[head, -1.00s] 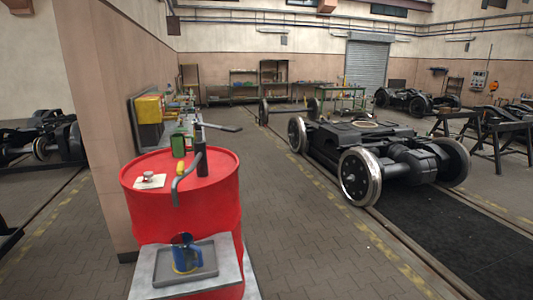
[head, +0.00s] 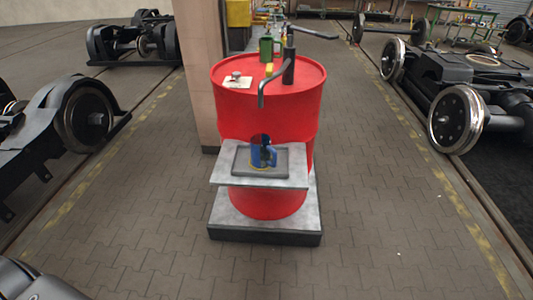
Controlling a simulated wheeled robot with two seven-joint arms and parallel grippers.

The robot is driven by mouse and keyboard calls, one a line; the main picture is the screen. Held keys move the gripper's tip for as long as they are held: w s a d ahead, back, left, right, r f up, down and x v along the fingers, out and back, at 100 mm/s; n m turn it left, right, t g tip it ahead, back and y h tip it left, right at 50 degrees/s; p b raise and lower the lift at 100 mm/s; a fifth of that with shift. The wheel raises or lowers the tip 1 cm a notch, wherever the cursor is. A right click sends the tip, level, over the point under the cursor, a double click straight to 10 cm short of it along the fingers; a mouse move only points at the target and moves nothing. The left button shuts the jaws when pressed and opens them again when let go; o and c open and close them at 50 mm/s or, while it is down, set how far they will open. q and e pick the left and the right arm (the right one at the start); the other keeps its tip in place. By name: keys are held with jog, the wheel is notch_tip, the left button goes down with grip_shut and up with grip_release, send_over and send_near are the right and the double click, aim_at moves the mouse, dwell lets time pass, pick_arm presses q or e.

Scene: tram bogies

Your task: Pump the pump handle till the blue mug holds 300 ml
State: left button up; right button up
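The blue mug (head: 258,155) stands upright in a grey tray (head: 240,160) on a shelf at the front of the red drum (head: 245,110). The black hand pump (head: 288,68) stands on the drum top, its grey spout (head: 262,92) bending down above the mug. The pump handle (head: 315,32) sticks out to the right from the top of the pump. The level inside the mug cannot be read. Neither of my grippers shows in the head view.
A green mug (head: 266,48) and a small white card (head: 238,82) are on the drum top. A pillar (head: 200,70) stands behind left. Wheelsets flank both sides, including a large wheel (head: 457,118) at right. Paved floor (head: 370,210) is clear in front and right.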

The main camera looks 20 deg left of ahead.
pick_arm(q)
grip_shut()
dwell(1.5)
